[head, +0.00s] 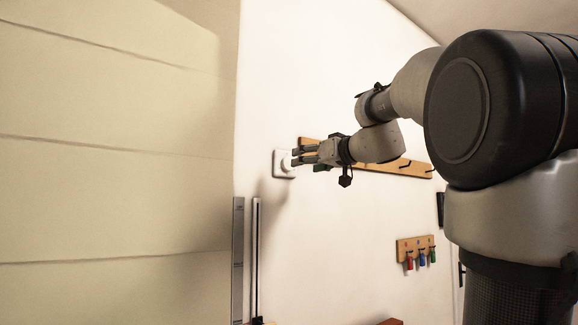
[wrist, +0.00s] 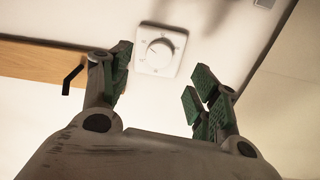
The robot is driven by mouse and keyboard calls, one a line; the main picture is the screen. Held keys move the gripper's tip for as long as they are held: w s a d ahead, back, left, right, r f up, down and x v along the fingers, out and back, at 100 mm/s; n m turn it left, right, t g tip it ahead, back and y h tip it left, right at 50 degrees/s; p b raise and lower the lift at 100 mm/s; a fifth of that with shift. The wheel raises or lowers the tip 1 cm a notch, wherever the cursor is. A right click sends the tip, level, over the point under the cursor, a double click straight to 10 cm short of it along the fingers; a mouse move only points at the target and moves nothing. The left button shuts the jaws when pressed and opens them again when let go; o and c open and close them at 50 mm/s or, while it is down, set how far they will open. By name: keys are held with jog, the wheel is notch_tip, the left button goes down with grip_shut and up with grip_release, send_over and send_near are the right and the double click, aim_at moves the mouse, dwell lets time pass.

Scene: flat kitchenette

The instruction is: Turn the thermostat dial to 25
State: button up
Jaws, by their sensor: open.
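The thermostat is a white square plate (wrist: 142,66) with a round white dial (wrist: 158,54) and dark marks around it, seen in the wrist view just beyond my fingertips. The marks are too small to read. In the head view the thermostat plate (head: 279,170) is on the white wall, with its dial partly hidden by my gripper (head: 298,156). My gripper is open in the wrist view (wrist: 162,82), its green-padded fingers spread to either side of the dial. No contact with the dial shows.
A wooden rail with dark hooks (head: 400,166) is on the wall beside my gripper. A smaller key rack (head: 416,248) with coloured keys hangs lower right. A large beige panelled surface (head: 110,170) fills the left.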

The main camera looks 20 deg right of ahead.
aim_at(288, 164)
jog(key=w+a+n, duration=0.1)
jog(key=w, duration=0.6)
jog(key=shift+w+a, duration=0.25)
jog(key=shift+w, duration=0.1)
jog(key=shift+r, duration=0.1)
jog(key=c, duration=1)
